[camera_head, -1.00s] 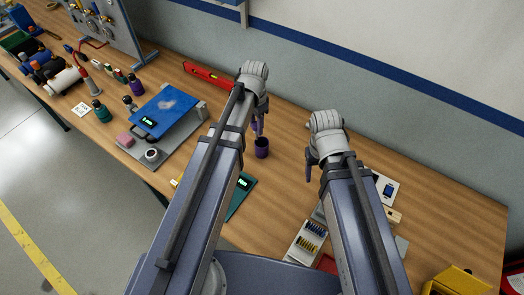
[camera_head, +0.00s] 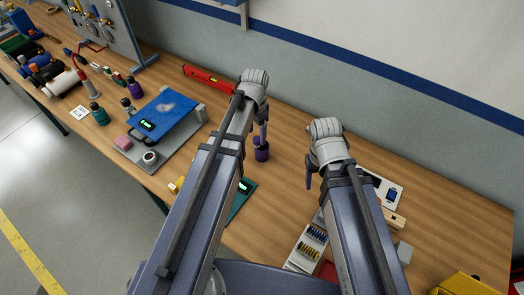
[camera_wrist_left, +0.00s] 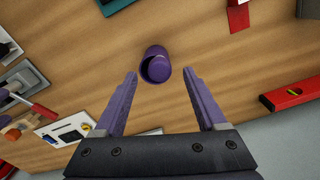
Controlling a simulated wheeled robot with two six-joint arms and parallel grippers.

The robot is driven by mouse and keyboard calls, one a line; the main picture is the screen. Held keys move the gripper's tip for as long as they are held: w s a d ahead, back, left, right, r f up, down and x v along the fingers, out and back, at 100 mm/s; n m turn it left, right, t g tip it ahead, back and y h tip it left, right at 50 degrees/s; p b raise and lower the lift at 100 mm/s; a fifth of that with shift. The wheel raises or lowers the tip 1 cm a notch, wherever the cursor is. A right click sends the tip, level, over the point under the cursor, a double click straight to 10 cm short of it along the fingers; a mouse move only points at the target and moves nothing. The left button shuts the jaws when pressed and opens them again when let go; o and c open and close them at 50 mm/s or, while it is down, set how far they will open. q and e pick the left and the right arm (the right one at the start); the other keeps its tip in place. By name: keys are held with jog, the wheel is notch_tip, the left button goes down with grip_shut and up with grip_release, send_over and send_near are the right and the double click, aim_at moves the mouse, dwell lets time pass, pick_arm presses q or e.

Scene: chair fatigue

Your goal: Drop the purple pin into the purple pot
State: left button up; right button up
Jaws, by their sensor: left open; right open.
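The purple pot (camera_head: 261,153) stands on the wooden bench below my left gripper. In the left wrist view the pot (camera_wrist_left: 157,53) shows its round mouth just beyond the fingertips. My left gripper (camera_wrist_left: 160,73) is open, with its two purple fingers apart; it also shows in the head view (camera_head: 262,138). I see no pin between the fingertips. I cannot tell what lies inside the pot. My right gripper (camera_head: 310,183) is open above the bench.
A red level (camera_head: 208,79) lies near the wall behind. A blue-topped device (camera_head: 166,113) stands to the left. A tray of small parts (camera_head: 305,250) and a yellow bin (camera_head: 462,284) are at the front right.

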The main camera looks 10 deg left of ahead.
pick_arm(q)
jog(key=shift+r, duration=0.15)
notch_tip(320, 180, up, 8)
jog(key=p, duration=0.7)
jog(key=shift+f+p, duration=0.2)
jog(key=shift+p, duration=0.2)
